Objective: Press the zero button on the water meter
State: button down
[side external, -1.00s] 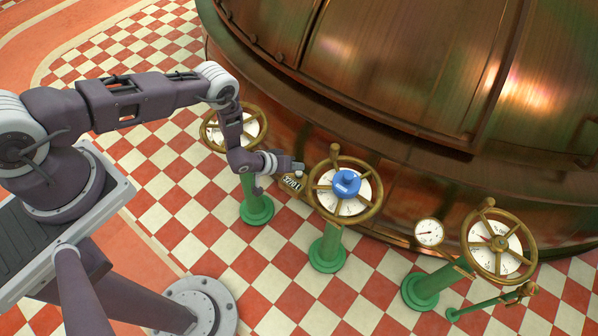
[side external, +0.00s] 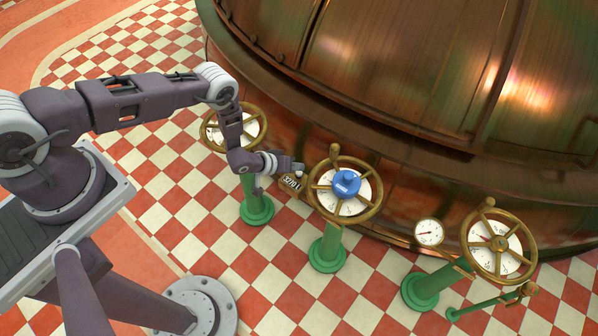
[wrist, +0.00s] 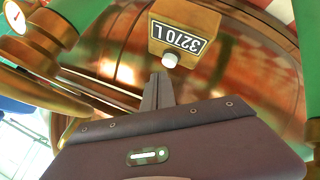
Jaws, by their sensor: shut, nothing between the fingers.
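The water meter (wrist: 184,30) is a small brass box with a black display reading 3270 L, upside down in the wrist view. Its round white button (wrist: 169,61) sticks out on the side facing my gripper. My gripper (wrist: 158,79) is shut and empty, its narrow fingertips close to the button and slightly left of it in the picture. I cannot tell whether they touch. In the side view the meter (side external: 291,183) sits left of the middle handwheel, with my gripper (side external: 298,168) just above it; the button is too small to make out clearly.
The brass handwheel (side external: 375,198) with a blue hub stands close to the right of my gripper. Another handwheel (side external: 205,136) is behind my wrist. The copper kettle (side external: 400,70) rises behind. A round gauge (side external: 429,232) and a third handwheel (side external: 466,240) stand further right.

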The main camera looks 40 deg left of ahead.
aim_at(296, 174)
jog(key=shift+f, duration=0.35)
jog(key=shift+f, duration=0.5)
dwell(0.7)
jog(key=shift+r, duration=0.9)
jog(key=shift+r, duration=2.55)
